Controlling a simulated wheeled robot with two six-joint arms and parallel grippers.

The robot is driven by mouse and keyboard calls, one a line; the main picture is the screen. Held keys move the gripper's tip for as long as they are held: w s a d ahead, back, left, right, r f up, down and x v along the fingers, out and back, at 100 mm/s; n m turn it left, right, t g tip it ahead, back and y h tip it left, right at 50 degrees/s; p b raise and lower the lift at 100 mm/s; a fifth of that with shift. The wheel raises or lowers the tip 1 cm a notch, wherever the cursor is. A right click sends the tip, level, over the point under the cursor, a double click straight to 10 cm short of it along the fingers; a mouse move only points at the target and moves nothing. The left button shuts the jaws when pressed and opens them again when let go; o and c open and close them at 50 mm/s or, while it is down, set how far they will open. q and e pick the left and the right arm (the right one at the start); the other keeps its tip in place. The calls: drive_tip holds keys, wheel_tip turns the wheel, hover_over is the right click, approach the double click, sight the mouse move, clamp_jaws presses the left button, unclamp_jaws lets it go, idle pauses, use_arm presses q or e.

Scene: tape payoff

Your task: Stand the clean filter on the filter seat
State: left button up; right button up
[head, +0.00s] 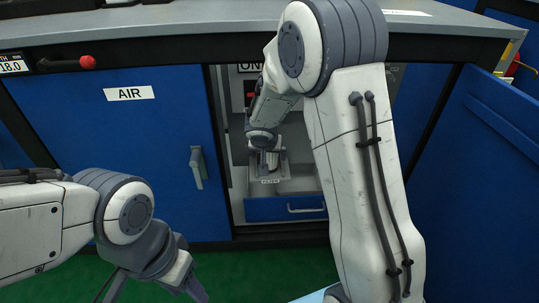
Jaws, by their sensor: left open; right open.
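My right arm reaches into the open cabinet bay. Its gripper (267,165) is open, pointing down over a small grey base with a white label (270,181), whose lettering is too small to read. This base may be the filter seat. The fingers and wrist hide most of what stands there, and I cannot tell whether a filter is between the fingers. No clean filter shows clearly elsewhere. My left gripper (192,293) is at the lower left, over the green floor, open and apart from the cabinet; its tips are near the bottom edge.
A blue drawer front (262,209) with a handle is below the base. A shut blue door labelled AIR (130,93) is left of the bay; an open blue door (490,150) stands at right. The grey worktop (150,24) runs above. A red knob (87,62) sits under its edge.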

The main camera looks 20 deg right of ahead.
drive_tip(key=s+a+r+n+g+y+p, duration=0.1)
drive_tip(key=s+a+r+n, duration=0.1)
drive_tip(key=s+a+r, duration=0.4)
drive_tip(key=s+a+r+n+p, duration=0.1)
drive_tip(key=s+a+r+n, duration=0.2)
drive_tip(key=s, duration=0.6)
drive_tip(key=s+a+n+g+y, duration=0.1)
drive_tip(key=s+a+n, duration=0.3)
drive_tip(key=s, duration=0.6)
drive_tip(key=s+a+r+n+g+y, duration=0.1)
drive_tip(key=s+a+n+g+y, duration=0.1)
drive_tip(key=s, duration=0.7)
drive_tip(key=shift+s+a+r+n+g, duration=0.2)
drive_tip(key=shift+s+a+n+g, duration=0.2)
drive_tip(key=shift+a+n+g, duration=0.5)
wheel_tip(320, 180, up, 46)
drive_tip(key=p, duration=4.6)
drive_tip(key=shift+r+p, duration=0.15)
drive_tip(key=shift+p, duration=0.15)
